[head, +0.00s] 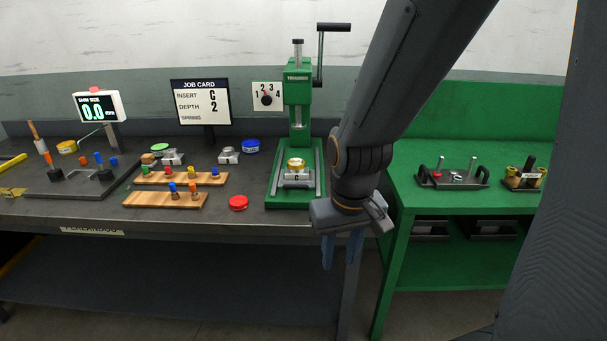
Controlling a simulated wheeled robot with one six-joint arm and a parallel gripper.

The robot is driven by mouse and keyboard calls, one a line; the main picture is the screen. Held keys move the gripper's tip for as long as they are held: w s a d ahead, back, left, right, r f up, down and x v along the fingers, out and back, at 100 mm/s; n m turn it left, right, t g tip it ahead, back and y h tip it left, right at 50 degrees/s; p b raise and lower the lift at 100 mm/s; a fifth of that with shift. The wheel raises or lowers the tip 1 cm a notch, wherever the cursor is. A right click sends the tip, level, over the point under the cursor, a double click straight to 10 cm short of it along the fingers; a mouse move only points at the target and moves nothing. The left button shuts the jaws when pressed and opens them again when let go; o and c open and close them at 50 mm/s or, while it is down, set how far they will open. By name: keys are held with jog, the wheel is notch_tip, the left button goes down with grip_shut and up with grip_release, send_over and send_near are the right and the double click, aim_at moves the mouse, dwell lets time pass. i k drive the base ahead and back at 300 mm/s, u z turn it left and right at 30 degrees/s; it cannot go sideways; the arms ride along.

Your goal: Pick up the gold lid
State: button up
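A gold round piece (296,164), which looks like a lid, sits on top of a grey block marked C (296,178) on the bed of the green press (298,95). A second yellow-gold disc (67,147) lies at the far left of the dark bench; I cannot tell from its look whether it is also a lid. My gripper (341,260) hangs in front of the bench, right of and below the press, pointing down. Its two blue fingers are apart with nothing seen between them. It is clear of both gold pieces.
The dark bench (95,212) holds wooden peg strips (165,199), a red lid (238,202), a blue lid (251,146) and a green lid (161,146). A job card (200,102) stands behind. The green table (405,175) at right carries tooling.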

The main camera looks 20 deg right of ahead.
aim_at(293, 164)
jog(key=u, duration=0.15)
jog(key=i, duration=1.05)
jog(key=z, duration=0.7)
